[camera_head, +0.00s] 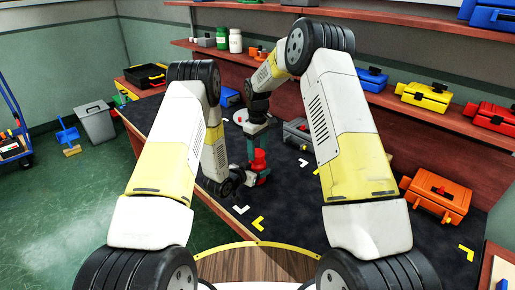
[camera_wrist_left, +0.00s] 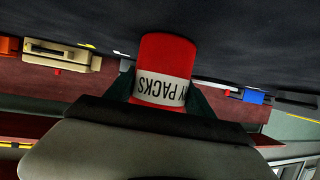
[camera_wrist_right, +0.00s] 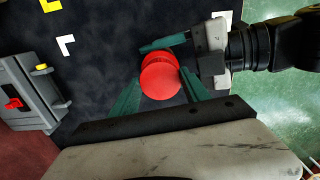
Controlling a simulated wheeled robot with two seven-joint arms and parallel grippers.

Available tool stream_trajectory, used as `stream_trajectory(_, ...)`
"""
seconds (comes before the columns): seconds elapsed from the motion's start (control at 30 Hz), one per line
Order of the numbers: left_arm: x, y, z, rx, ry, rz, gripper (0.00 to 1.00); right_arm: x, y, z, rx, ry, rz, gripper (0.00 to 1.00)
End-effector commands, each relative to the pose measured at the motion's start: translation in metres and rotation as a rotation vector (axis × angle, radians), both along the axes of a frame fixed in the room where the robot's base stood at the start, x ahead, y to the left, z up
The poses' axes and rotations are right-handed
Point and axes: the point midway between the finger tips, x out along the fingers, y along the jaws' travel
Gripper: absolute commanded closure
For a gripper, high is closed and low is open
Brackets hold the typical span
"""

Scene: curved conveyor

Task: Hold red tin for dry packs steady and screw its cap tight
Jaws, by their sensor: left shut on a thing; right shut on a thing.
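The red tin (camera_head: 261,161) stands upright on the dark table mat in the head view. In the left wrist view the tin (camera_wrist_left: 167,55) appears upside down, with a white label reading "PACKS" between teal fingers. My left gripper (camera_head: 258,175) is shut on the tin's body, low down from the side. My right gripper (camera_head: 258,138) comes from above, its teal fingers on both sides of the round red cap (camera_wrist_right: 161,76), and is shut on it. The cap sits on top of the tin. The thread between cap and tin is hidden.
A grey toolbox (camera_head: 297,131) lies behind the tin, and an orange toolbox (camera_head: 439,193) stands at the right of the table. White and yellow corner marks (camera_head: 257,223) lie on the mat. Shelves (camera_head: 420,108) with toolboxes run along the back.

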Motion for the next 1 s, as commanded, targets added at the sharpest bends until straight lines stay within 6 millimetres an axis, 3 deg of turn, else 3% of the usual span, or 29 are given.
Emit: stream_trajectory(1.0, 0.000, 0.000, 0.000, -0.001, -0.001, 0.000, 1.00, 0.000, 0.000, -0.011, 0.000, 0.001, 0.001, 0.83)
